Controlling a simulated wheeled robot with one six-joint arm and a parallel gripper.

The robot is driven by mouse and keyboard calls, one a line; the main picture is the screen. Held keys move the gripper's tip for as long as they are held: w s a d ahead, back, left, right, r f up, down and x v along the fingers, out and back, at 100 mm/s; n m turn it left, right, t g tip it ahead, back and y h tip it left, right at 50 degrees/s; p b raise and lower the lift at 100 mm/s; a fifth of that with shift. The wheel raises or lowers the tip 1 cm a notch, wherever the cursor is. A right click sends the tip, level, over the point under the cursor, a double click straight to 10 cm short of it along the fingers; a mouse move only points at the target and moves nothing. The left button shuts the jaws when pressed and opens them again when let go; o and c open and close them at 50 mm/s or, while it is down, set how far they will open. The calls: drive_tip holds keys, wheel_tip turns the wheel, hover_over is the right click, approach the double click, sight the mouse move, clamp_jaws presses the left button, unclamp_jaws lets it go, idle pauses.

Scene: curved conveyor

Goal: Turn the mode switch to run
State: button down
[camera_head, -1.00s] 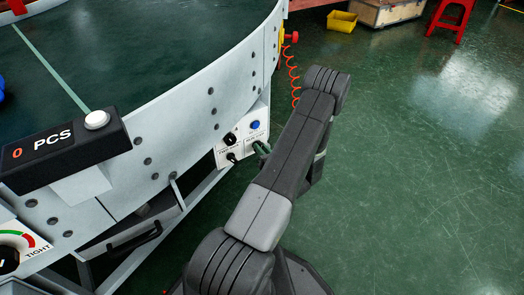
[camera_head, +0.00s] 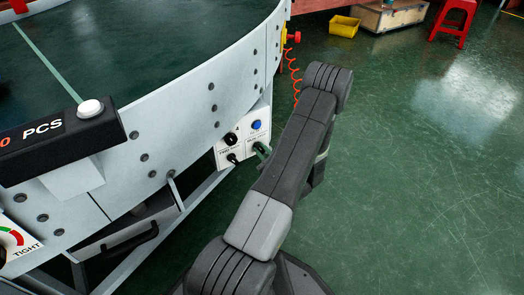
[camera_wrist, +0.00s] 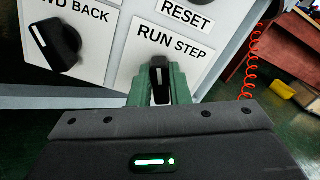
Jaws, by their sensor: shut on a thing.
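The mode switch (camera_wrist: 159,66) is a black knob under the label RUN STEP in the wrist view. Its white mark stands about upright in the picture, below the end of the word RUN; I cannot tell for sure which setting it is at. My gripper (camera_wrist: 160,88) has green fingers, one on each side of the knob, shut on it. In the head view my gripper (camera_head: 262,150) is at the white control panel (camera_head: 223,157) on the conveyor's side, and my arm and fingers hide the switch there.
A black FWD/BACK knob (camera_wrist: 55,45) is left of the mode switch. A blue button (camera_head: 256,125) sits above it on the panel. A red coiled cable (camera_head: 295,75) hangs to the right.

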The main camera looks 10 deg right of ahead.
drive_tip(key=shift+n, duration=0.4)
drive_tip(key=c, duration=1.4)
unclamp_jaws()
drive_tip(key=shift+o, duration=0.2)
drive_tip(key=p+v, duration=0.3)
drive_tip(key=v, duration=1.1)
drive_tip(key=shift+p, duration=0.35)
drive_tip(key=shift+w+a, duration=0.1)
drive_tip(key=b+x, duration=0.3)
drive_tip(key=x, duration=1)
drive_tip(key=shift+w+a+b, duration=0.1)
drive_tip(key=shift+w+b, duration=0.25)
drive_tip(key=shift+b, duration=0.05)
drive_tip(key=shift+s, duration=0.1)
